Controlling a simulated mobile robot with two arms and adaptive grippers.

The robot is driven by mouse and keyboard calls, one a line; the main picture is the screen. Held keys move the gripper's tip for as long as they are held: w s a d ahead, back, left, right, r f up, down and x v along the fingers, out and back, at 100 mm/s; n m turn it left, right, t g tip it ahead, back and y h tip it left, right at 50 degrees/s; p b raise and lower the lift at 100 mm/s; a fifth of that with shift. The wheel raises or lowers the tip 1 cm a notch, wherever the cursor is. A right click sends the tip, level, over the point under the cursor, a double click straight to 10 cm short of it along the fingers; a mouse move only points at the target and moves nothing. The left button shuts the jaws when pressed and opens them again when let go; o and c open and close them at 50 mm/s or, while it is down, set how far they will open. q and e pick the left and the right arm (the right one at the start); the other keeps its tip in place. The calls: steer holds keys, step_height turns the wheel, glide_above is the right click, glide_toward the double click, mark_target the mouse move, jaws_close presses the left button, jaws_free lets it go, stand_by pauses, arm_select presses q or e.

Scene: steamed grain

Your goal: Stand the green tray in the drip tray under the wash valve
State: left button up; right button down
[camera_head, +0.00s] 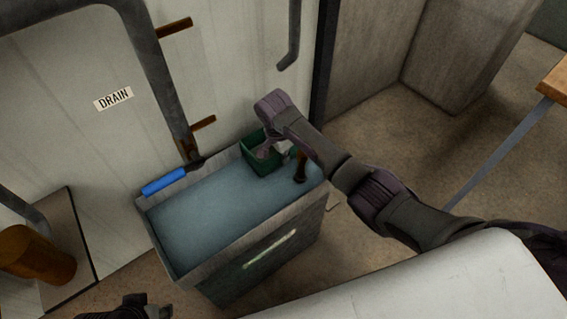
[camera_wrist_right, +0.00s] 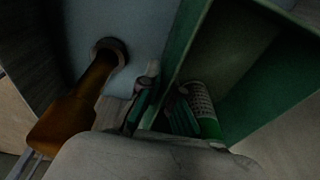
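The green tray (camera_head: 258,157) is an open box at the far right corner of the drip tray (camera_head: 162,246), a grey-rimmed basin with a blue-grey floor. I cannot tell whether it touches that floor. My right gripper (camera_head: 272,148) is at the green tray. In the right wrist view its fingers (camera_wrist_right: 165,100) lie close together on both sides of the green tray's wall (camera_wrist_right: 184,45), apparently clamping it. The wash valve with its blue handle (camera_head: 165,181) is at the drip tray's back left. My left gripper (camera_head: 146,304) is at the bottom edge, partly cut off; its opening is unclear.
Pipes run along the wall with a DRAIN label (camera_head: 113,99). A rusty cylinder (camera_head: 38,254) is at the left. The drip tray's middle and left are clear.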

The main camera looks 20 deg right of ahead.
arm_select(q)
steer(key=shift+s+f+b, duration=0.1)
steer(key=shift+f+b, duration=0.1)
steer(key=shift+b, duration=0.3)
arm_select(e)
steer(key=shift+f, duration=1.5)
steer(key=shift+f, duration=0.15)
steer(key=c, duration=1.3)
jaws_free()
